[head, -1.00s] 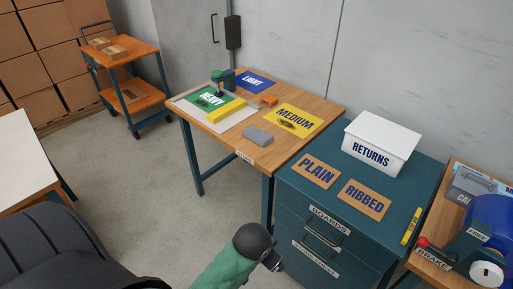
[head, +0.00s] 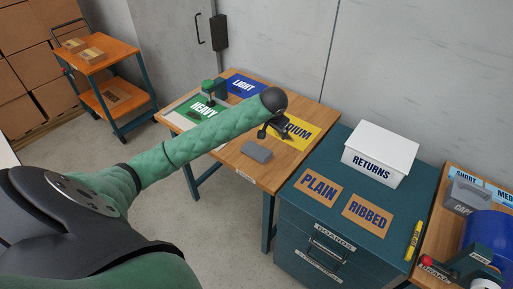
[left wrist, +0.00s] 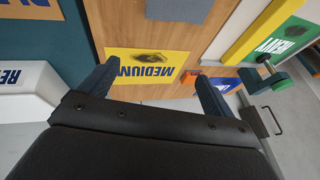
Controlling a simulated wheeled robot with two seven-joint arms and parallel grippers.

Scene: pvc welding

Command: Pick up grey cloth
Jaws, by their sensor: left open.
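A small flat grey piece, which looks like the grey cloth (head: 257,151), lies on the wooden table (head: 285,172) near its front edge, in front of the yellow MEDIUM mat (head: 306,133). It also shows cut off at the top of the left wrist view (left wrist: 180,9). My left gripper (head: 272,132) hangs above the table over the MEDIUM mat, behind the grey piece and apart from it. In the left wrist view my left gripper (left wrist: 155,86) has its two fingers spread wide with nothing between them. My right gripper is not in view.
A green HEAVY mat (left wrist: 291,38) with a yellow bar (left wrist: 258,28) and a green-topped tool (head: 212,90) is on the table's left. A blue LIGHT mat (head: 243,86) lies behind. A teal cabinet (head: 295,222) with a white RETURNS box (head: 380,150) stands right.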

